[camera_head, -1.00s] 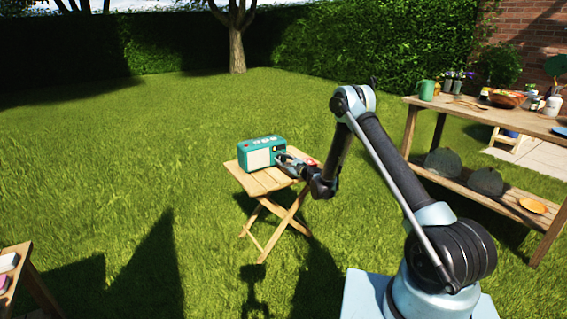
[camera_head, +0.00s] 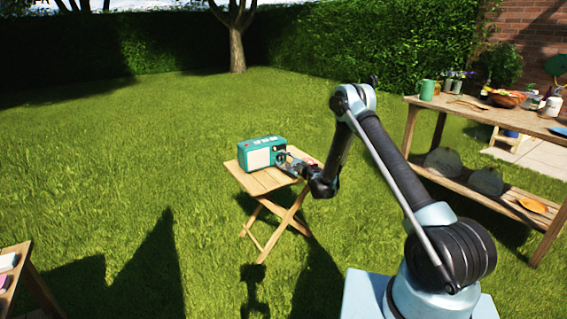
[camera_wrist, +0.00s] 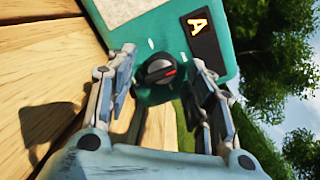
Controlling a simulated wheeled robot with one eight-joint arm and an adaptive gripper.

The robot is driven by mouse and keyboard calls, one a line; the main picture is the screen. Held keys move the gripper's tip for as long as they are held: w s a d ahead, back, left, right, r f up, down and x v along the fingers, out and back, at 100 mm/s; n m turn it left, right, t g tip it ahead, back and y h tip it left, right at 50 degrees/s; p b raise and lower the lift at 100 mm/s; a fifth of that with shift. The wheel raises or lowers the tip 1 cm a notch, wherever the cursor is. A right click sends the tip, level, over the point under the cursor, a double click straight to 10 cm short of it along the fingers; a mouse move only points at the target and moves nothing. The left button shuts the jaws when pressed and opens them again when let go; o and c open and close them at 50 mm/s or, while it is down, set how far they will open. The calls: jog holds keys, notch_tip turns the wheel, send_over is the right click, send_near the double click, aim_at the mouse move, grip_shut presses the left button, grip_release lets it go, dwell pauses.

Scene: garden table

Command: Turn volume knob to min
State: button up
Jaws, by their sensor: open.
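A teal radio (camera_head: 258,152) with a pale speaker front stands on a small wooden folding table (camera_head: 262,182). In the wrist view the radio's teal face (camera_wrist: 150,35) fills the top, with a black panel (camera_wrist: 203,37) bearing an orange "A". A round black knob (camera_wrist: 158,71) with a red mark pointing right sits on the radio's face. My gripper (camera_wrist: 165,75) is open, with one finger on each side of the knob; I cannot tell whether either touches it. In the head view my gripper (camera_head: 288,160) is at the radio's right end and hides part of it.
A larger wooden table (camera_head: 480,112) with pots, a bowl and bottles stands at the right, with dark rounded things on its lower shelf. A corner of another table (camera_head: 22,275) shows at lower left. Open grass surrounds the folding table.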

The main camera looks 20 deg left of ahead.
jog(key=v, duration=0.7)
jog(key=shift+s+d, duration=0.15)
jog(key=shift+d, duration=0.05)
jog(key=shift+r, duration=0.25)
jog(key=s+d+r+n+g+h, duration=0.1)
jog(key=s+d+r+n, duration=0.25)
jog(key=d+r, duration=0.5)
jog(key=s+d+r+n+g+h, duration=0.2)
jog(key=d+r+n, duration=0.3)
jog(key=r, duration=0.7)
jog(key=s+d+r+n+h, duration=0.2)
jog(key=s+d+r, duration=0.1)
jog(key=s+d, duration=0.5)
jog(key=s+d+f+n+g+h, duration=0.1)
jog(key=s+d+f+h, duration=0.2)
jog(key=s+d, duration=0.7)
jog(key=s+d+f+n+g+h, duration=0.2)
jog(key=s+d+h, duration=0.1)
jog(key=s+d, duration=0.8)
jog(key=s+d+f+n+g+h, duration=0.1)
jog(key=s+d+f+g+h, duration=0.1)
jog(key=s+d, duration=0.9)
jog(key=s+f+h, duration=0.1)
jog(key=s, duration=0.4)
jog(key=shift+s+f+h, duration=0.3)
jog(key=shift+s, duration=0.1)
